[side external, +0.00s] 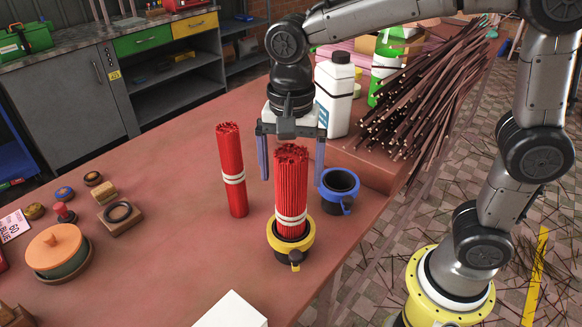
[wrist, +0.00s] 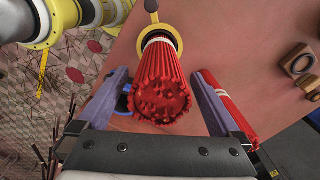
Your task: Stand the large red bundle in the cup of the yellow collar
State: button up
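The large red bundle (side external: 291,195) stands upright in the cup of the yellow collar (side external: 276,243), with a pale band just above the rim. In the wrist view the bundle (wrist: 165,90) shows its top end, with the yellow collar (wrist: 173,34) around its foot. My gripper (side external: 291,181) is open, its two fingers spread on either side of the bundle's upper part. In the wrist view gaps show between the bundle and both fingers, so it looks free of them. The bottom of the bundle is hidden inside the cup.
A thinner red bundle (side external: 231,170) with pale bands stands upright to the left. A dark cup with a blue collar (side external: 340,190) stands close on the right. White bottle (side external: 335,95) and dark sticks (side external: 425,90) are behind. A white block (side external: 231,311) lies in front.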

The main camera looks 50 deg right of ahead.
jog(key=shift+r, duration=0.1)
notch_tip(320, 180, up, 14)
dwell(0.6)
jog(key=shift+f, duration=0.2)
